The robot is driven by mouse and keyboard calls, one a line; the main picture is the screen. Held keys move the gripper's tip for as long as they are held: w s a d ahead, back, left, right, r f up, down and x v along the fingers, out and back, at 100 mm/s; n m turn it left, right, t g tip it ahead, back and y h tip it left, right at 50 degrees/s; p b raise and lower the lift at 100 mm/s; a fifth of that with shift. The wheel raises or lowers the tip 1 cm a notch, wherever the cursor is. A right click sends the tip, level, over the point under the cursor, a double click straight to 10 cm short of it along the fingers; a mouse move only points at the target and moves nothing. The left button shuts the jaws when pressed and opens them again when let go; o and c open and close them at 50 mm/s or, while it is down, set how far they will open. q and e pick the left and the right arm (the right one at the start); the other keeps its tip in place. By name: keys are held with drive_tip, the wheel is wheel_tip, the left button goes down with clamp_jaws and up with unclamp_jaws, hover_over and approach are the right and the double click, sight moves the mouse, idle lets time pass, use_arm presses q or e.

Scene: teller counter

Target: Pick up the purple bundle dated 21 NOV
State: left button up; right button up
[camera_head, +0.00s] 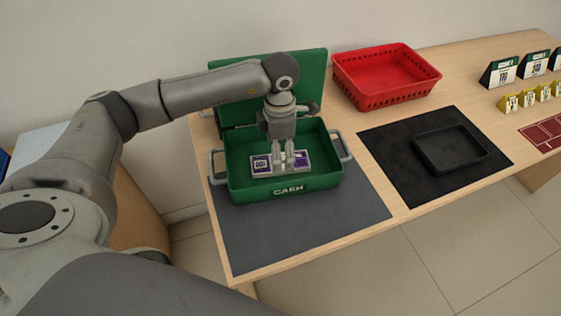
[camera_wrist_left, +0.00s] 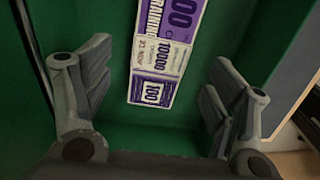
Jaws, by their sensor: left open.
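A purple and white bundle (camera_head: 262,164) lies flat inside the open green cash box (camera_head: 237,185). In the left wrist view the bundle (camera_wrist_left: 153,92) shows 100, 10000 on its white band, and a small date line that seems to end in NOV; the day is too blurred to be sure. My left gripper (camera_head: 284,160) points down into the box over the middle of the bundle. Its fingers are open, one on each side of the bundle, with green floor visible between fingers and bundle. My right gripper is not in view.
The box's raised lid (camera_head: 240,68) stands behind, and its walls surround my gripper. A red basket (camera_head: 385,78) stands behind to the right. A black tray (camera_head: 449,150) lies on a dark mat (camera_head: 395,135). Numbered stands (camera_head: 500,73) are at far right. The grey mat (camera_head: 300,225) before the box is clear.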

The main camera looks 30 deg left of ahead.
use_arm(q)
drive_tip(key=shift+f, duration=1.8)
drive_tip(key=c, duration=1.1)
drive_tip(key=shift+c, duration=0.2)
drive_tip(key=shift+r, duration=0.1)
